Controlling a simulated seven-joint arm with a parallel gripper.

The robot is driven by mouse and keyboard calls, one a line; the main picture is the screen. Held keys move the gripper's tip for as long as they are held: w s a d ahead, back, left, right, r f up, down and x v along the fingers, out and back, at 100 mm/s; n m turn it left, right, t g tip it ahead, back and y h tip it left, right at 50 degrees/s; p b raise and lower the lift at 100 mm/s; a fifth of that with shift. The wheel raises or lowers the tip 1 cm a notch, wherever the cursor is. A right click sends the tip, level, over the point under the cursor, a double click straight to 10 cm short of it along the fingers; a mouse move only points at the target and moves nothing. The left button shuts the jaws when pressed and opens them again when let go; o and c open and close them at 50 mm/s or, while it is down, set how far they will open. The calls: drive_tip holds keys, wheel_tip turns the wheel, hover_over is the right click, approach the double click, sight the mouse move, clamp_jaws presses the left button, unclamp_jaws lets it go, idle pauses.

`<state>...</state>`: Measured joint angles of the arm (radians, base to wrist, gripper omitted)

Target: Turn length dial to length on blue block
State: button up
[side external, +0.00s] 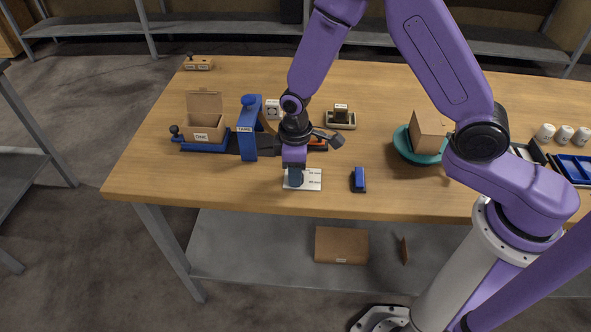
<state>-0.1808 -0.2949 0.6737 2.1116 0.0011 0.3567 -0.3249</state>
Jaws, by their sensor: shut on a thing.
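A white plate (314,184) with small printed markings, too small to read surely, lies near the front edge of the table. A dark blue piece (295,180), which looks like the length dial's knob, stands on its left part. My gripper (294,170) points down over the plate and is shut on this piece; the fingers are partly hidden by my wrist. A small dark blue block (358,180) with a darker top lies to the right, apart from the plate. I cannot read any length on it.
A blue stand (247,130) labelled TAPE is close on the left, beside an open carton (206,122) labelled ONE. A stamp-like item on a tray (341,122) is behind. The front-left tabletop is clear.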

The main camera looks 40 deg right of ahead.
drive_tip(key=o, duration=1.1)
drive_tip(key=shift+c, duration=0.2)
wheel_tip(320, 180, up, 18)
drive_tip(key=shift+f, duration=0.25)
drive_tip(key=s+d+n, duration=0.1)
drive_tip(key=s+d, duration=0.5)
drive_tip(key=s, duration=0.6)
drive_tip(key=s+d+n, duration=0.2)
drive_tip(key=s+d, duration=0.3)
drive_tip(key=s, duration=0.8)
drive_tip(key=shift+s+d+r, duration=0.15)
drive_tip(key=shift+d+r, duration=0.2)
drive_tip(key=shift+d, duration=0.05)
